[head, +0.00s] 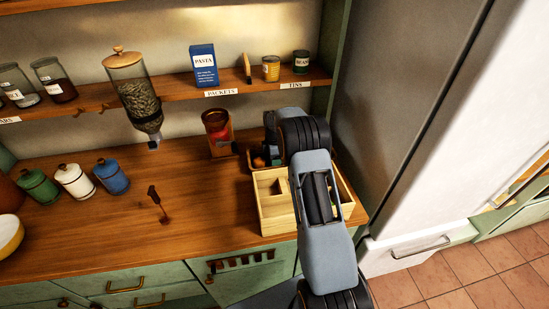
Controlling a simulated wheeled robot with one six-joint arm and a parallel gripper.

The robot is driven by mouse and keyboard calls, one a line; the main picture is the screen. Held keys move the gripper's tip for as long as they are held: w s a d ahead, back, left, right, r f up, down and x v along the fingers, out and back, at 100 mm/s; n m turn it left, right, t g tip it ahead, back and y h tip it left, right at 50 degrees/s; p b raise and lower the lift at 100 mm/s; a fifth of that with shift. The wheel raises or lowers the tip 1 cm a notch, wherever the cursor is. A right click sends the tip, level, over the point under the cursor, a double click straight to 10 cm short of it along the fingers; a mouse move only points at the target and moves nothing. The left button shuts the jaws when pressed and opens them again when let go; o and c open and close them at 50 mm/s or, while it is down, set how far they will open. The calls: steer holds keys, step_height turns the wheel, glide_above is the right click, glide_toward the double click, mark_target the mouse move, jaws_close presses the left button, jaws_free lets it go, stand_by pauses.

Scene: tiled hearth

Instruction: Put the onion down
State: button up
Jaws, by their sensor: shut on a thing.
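My gripper (268,153) is at the far end of my arm, above the back left of the wooden box. It is small and partly hidden by my own wrist. It is shut on a small orange-brown thing, which looks like the onion (258,162). Most of the onion is hidden, and I cannot tell whether it touches anything below. The pale wooden box (277,226) has dividers and stands at the right end of the counter. My arm hides much of its middle and right.
The wooden counter (190,225) is mostly clear left of the box. A grinder with red contents (217,134) stands close left of my gripper. A hanging glass dispenser (140,100), several lidded canisters (74,180) and a small dark upright object (157,200) are further left. The fridge (400,110) bounds the right.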

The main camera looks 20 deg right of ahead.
steer(key=shift+f, duration=0.2)
steer(key=shift+f, duration=0.2)
steer(key=o, duration=1)
steer(key=shift+c, duration=0.2)
steer(key=shift+r, duration=0.1)
